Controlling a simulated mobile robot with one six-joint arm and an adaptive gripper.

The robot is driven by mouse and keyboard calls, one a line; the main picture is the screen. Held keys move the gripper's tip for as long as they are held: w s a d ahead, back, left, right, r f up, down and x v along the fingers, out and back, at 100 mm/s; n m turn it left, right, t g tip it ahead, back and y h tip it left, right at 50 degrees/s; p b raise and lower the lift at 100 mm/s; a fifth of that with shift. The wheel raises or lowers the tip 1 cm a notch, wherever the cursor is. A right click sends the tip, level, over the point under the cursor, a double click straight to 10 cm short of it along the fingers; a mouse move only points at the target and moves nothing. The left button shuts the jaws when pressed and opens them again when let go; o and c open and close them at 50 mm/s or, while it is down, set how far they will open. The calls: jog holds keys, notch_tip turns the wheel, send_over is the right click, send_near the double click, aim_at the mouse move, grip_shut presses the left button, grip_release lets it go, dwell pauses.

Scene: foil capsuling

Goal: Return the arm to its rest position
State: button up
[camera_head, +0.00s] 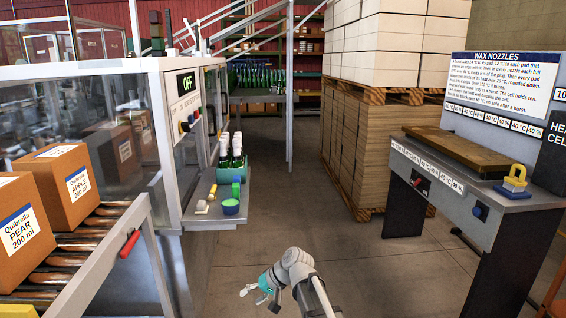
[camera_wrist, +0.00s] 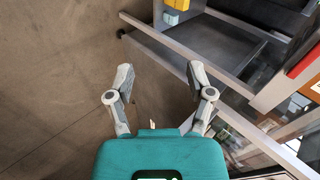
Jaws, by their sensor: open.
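My gripper (camera_head: 257,293) is at the bottom centre of the head view, at the end of my folded arm, low over the bare floor. In the wrist view its two fingers (camera_wrist: 160,85) are spread apart with nothing between them. The floor (camera_wrist: 60,70) shows beyond the fingers. My gripper touches nothing that I can see.
At right is the wax nozzle bench (camera_head: 480,200). Stacked pallets stand behind. The middle floor is clear.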

jog(key=s+d+f+m+h, duration=0.1)
jog(key=s+d+f+h, duration=0.2)
jog(key=d, duration=0.6)
jog(key=s+d+h, duration=0.3)
jog(key=s+d, duration=0.2)
jog(key=d, duration=0.3)
jog(key=s+d+f+m+h, duration=0.1)
jog(key=s+d+f+h, duration=0.2)
jog(key=d, duration=0.6)
notch_tip(320, 180, up, 19)
jog(key=s+p, duration=0.1)
jog(key=p, duration=1.7)
jog(key=shift+r, duration=0.1)
jog(key=shift+a, duration=0.1)
